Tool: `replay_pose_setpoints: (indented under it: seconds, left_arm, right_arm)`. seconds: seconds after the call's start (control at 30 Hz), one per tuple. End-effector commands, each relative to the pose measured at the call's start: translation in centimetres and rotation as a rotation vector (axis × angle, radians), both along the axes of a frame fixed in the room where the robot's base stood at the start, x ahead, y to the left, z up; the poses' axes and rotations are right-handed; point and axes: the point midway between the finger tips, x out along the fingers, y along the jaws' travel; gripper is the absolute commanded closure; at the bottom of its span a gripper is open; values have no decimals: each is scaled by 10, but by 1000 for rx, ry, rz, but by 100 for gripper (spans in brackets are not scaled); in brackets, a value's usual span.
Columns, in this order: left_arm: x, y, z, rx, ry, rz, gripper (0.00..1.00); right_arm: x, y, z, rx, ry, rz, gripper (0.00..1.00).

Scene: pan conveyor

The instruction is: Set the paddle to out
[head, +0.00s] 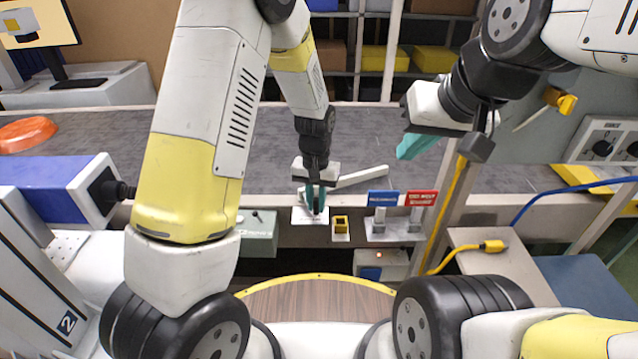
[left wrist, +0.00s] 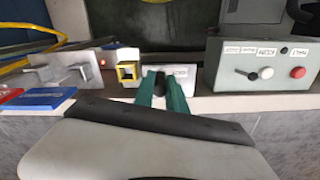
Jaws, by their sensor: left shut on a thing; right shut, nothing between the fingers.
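The paddle (head: 360,178) appears as a pale bar reaching from near my left gripper over the belt's near side, angled up to the right. My left gripper (head: 315,200) points down at a small white labelled plate (head: 300,215) on the near rail. Its teal fingers, also in the left wrist view (left wrist: 162,92), are shut on a small dark handle (left wrist: 158,78) standing by that plate (left wrist: 186,76). The plate's lettering is too small to read, and the fingers hide part of the handle. My right gripper (head: 418,145) is shut and empty, raised at the right over the belt.
The grey belt (head: 230,150) runs behind the rail, with an orange pan (head: 28,134) at far left. A grey control box (head: 258,233) is left of the plate. A yellow square holder (head: 340,226) and blue (head: 383,198) and red (head: 422,198) signs are to its right.

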Motion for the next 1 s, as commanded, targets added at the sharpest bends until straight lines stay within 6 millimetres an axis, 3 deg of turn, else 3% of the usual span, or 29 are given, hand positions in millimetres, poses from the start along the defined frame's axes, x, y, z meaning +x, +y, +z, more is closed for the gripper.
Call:
replay_pose_setpoints:
  seconds: [0.03, 0.37, 0.67, 0.7, 0.8, 1.0]
  left_arm:
    - [-1, 10, -1, 8, 7, -3, 100]
    - [-6, 44, -2, 11, 7, -221, 100]
    - [-5, 45, -2, 10, 2, -221, 100]
    - [-5, 45, -1, 9, 1, -220, 80]
    - [-5, 44, -1, 8, 1, -221, 62]
    - [-6, 42, -1, 7, 2, -223, 62]
  right_arm:
    - [0, 0, 0, 0, 0, 0, 100]
    - [0, 0, 0, 0, 0, 0, 100]
    - [0, 0, 0, 0, 0, 0, 100]
    - [0, 0, 0, 0, 0, 0, 100]
    - [0, 0, 0, 0, 0, 0, 100]
    - [0, 0, 0, 0, 0, 0, 100]
